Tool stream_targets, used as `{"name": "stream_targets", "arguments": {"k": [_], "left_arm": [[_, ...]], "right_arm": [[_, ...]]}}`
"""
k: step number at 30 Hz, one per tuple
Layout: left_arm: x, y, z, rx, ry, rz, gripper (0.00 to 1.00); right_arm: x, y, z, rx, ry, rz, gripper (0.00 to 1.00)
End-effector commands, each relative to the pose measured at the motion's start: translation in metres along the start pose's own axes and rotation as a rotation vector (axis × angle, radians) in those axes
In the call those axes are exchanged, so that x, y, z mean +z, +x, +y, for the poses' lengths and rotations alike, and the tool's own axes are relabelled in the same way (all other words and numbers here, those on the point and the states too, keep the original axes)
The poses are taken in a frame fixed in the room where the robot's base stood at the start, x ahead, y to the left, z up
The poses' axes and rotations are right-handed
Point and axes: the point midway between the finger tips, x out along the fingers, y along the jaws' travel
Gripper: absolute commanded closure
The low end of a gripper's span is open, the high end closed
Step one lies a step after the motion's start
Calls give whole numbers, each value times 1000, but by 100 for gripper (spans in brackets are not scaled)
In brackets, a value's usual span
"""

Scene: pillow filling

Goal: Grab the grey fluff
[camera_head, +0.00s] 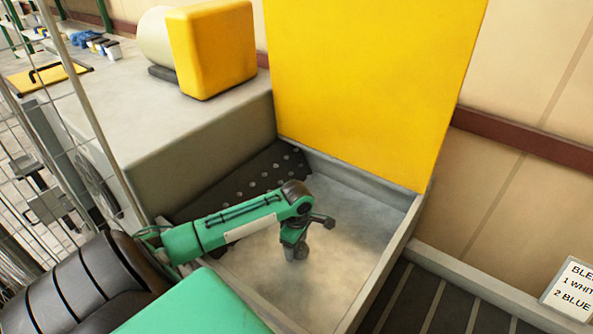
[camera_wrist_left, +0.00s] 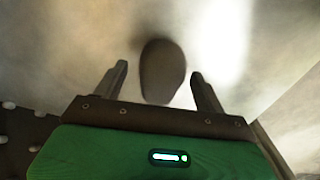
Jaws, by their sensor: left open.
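My left gripper (camera_head: 296,252) reaches down into a grey-walled bin (camera_head: 372,283) whose inside is pale and cloudy. In the left wrist view the two fingers of the left gripper (camera_wrist_left: 160,82) stand apart. A dark grey-brown rounded clump (camera_wrist_left: 162,70), possibly the grey fluff, shows between and beyond the fingertips, with a gap on each side. I cannot tell how far below the fingers it lies. In the head view the gripper largely hides that spot. My right gripper is not in view.
A tall yellow panel (camera_head: 365,80) rises behind the bin. A dark perforated plate (camera_head: 250,180) lies along its left side. A grey block (camera_head: 200,135) carries a yellow machine part (camera_head: 212,50). A dark slatted surface (camera_head: 440,302) and a sign (camera_head: 572,289) are at right.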

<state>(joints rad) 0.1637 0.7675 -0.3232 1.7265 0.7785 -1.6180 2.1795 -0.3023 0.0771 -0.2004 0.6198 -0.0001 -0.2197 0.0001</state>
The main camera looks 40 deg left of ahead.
Motion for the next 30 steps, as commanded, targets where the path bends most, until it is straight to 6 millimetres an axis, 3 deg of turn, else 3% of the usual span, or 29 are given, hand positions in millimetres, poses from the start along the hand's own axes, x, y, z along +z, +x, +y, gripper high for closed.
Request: {"name": "stream_targets", "arguments": {"k": [3,9,11,23,30], "left_arm": [[0,0,0,0,0,0,28],[0,0,0,0,0,0,67],[0,0,0,0,0,0,76],[0,-4,0,1,0,0,76],[0,-45,1,6,1,0,76]], "right_arm": [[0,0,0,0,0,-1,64],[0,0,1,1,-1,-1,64],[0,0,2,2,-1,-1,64],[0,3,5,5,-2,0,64],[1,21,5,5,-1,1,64]]}}
